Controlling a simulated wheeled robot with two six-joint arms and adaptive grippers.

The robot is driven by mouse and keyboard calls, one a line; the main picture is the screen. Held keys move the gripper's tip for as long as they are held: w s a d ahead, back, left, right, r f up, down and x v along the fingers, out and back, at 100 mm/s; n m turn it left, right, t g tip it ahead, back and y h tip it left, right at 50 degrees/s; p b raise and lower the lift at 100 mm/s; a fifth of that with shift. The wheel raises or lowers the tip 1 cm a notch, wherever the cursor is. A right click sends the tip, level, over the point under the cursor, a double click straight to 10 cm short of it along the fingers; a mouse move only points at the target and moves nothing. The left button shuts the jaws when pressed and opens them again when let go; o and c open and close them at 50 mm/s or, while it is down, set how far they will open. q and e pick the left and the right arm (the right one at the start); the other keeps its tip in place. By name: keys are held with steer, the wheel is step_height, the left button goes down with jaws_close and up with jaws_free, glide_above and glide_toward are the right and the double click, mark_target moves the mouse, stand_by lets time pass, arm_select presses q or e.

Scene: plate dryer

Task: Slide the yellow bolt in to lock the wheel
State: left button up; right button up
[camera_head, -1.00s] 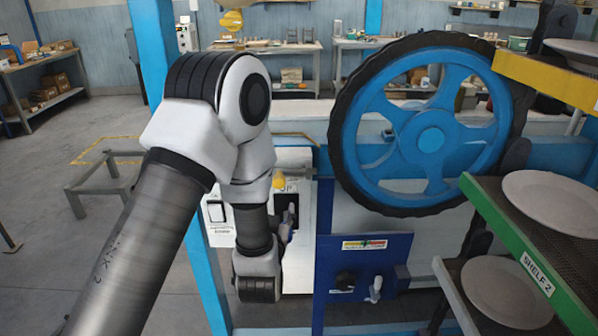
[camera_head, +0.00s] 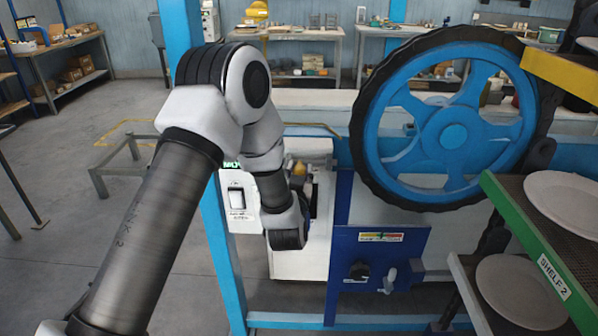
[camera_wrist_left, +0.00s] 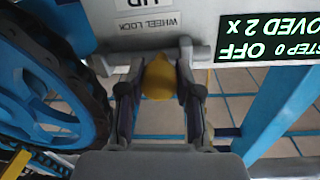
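The yellow bolt (camera_wrist_left: 158,78) shows as a rounded knob in the left wrist view, just by the upside-down "WHEEL LOCK" label (camera_wrist_left: 146,24). My left gripper (camera_wrist_left: 160,82) has one finger on each side of the knob, close against it, and looks shut on it. In the head view the bolt (camera_head: 299,169) is a small yellow patch beside my left gripper (camera_head: 303,190), whose fingers are mostly hidden by the wrist. The big blue wheel (camera_head: 453,137) with a black tyre stands to the right. How deep the bolt sits is hidden. My right gripper is not in view.
A blue panel (camera_head: 350,278) with knobs sits below the wheel. Shelves with plates (camera_head: 520,292) stand close on the right. A blue post (camera_head: 222,262) stands by my left forearm. A display (camera_wrist_left: 268,48) shows beside the label. The floor at left is mostly open.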

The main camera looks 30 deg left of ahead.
arm_select(q)
steer(key=shift+w+d+b, duration=0.3)
steer(key=shift+w+d, duration=0.3)
steer(key=shift+d, duration=0.35)
steer(key=shift+w+d+b, duration=0.3)
steer(key=shift+w+d, duration=0.25)
steer(key=shift+d, duration=0.35)
jaws_close()
steer(key=shift+a, duration=0.15)
steer(key=o, duration=0.9)
jaws_free()
steer(key=shift+o, duration=1)
steer(key=shift+w+d, duration=0.15)
steer(key=shift+d, duration=0.15)
steer(key=shift+s, duration=0.35)
glide_toward(318, 164)
steer(key=v, duration=0.5)
steer(key=shift+s+d, duration=0.3)
steer(key=shift+s, duration=0.05)
